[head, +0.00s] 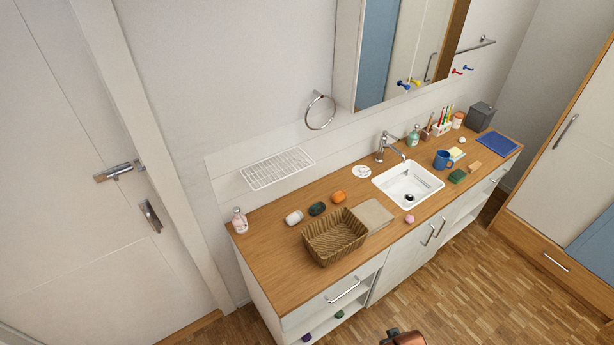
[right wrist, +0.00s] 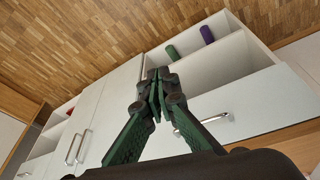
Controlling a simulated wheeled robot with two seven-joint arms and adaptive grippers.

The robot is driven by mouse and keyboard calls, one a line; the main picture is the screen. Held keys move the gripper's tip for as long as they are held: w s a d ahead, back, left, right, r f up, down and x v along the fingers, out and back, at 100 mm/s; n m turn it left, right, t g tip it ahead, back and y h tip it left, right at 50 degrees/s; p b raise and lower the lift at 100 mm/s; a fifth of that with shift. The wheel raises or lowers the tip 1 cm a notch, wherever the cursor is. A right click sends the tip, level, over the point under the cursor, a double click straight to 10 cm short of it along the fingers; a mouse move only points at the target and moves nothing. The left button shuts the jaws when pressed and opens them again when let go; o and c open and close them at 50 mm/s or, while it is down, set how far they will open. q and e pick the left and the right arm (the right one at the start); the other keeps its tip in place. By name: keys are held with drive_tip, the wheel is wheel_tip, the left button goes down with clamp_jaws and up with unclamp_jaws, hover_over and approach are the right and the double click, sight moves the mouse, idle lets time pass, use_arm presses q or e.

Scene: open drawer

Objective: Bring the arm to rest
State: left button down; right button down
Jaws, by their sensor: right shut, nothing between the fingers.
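My right gripper (right wrist: 157,95) shows in the right wrist view with its green-and-black fingers together and nothing between them. It is in front of the white vanity, apart from the drawer handle (right wrist: 205,122), which lies to its right in that view. In the head view the drawer front (head: 325,303) with its metal handle (head: 343,291) looks about flush with the cabinet. An orange and black part of my arm shows at the bottom edge of the head view. My left gripper is in neither view.
The wooden counter (head: 280,240) carries a wicker basket (head: 335,252), a sink (head: 408,182), a blue mug (head: 442,160) and several small items. Below the drawer, an open shelf holds a green item (right wrist: 172,52) and a purple item (right wrist: 207,34). The wooden floor (head: 470,285) in front is clear.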

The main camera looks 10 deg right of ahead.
drive_tip(key=s+a+f+g+b, duration=0.1)
drive_tip(key=s+f+b, duration=0.25)
drive_tip(key=f, duration=1.25)
drive_tip(key=s+f+b, duration=0.3)
drive_tip(key=s+f, duration=0.1)
drive_tip(key=f, duration=1.3)
drive_tip(key=s+f+n+g+b, duration=0.1)
drive_tip(key=s+f+b, duration=0.4)
drive_tip(key=s+f, duration=1)
drive_tip(key=shift+s+f+y, duration=0.3)
drive_tip(key=shift+s+f, duration=0.1)
drive_tip(key=shift+f, duration=0.15)
